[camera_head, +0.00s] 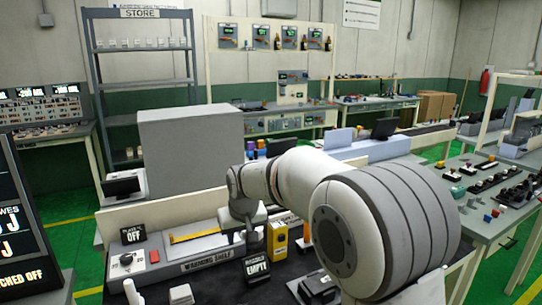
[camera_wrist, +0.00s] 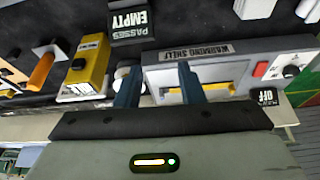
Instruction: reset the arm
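My arm reaches from the lower right of the head view toward the middle of the near bench, bent, with its wrist over the warming shelf's right end. In the wrist view my gripper (camera_wrist: 158,70) shows two dark blue fingers held apart with nothing between them. The warming shelf (camera_wrist: 222,62) lies beyond the fingers there, and it also shows in the head view (camera_head: 206,262). I cannot tell whether the fingers touch it. The fingertips are hard to make out in the head view.
Near the arm are a yellow box (camera_head: 278,240), a sign reading EMPTY (camera_head: 256,270), a sign reading OFF (camera_head: 133,234) and a control box with a knob (camera_head: 126,262). A grey block (camera_head: 190,150) stands behind. A parts bench (camera_head: 490,215) is at right.

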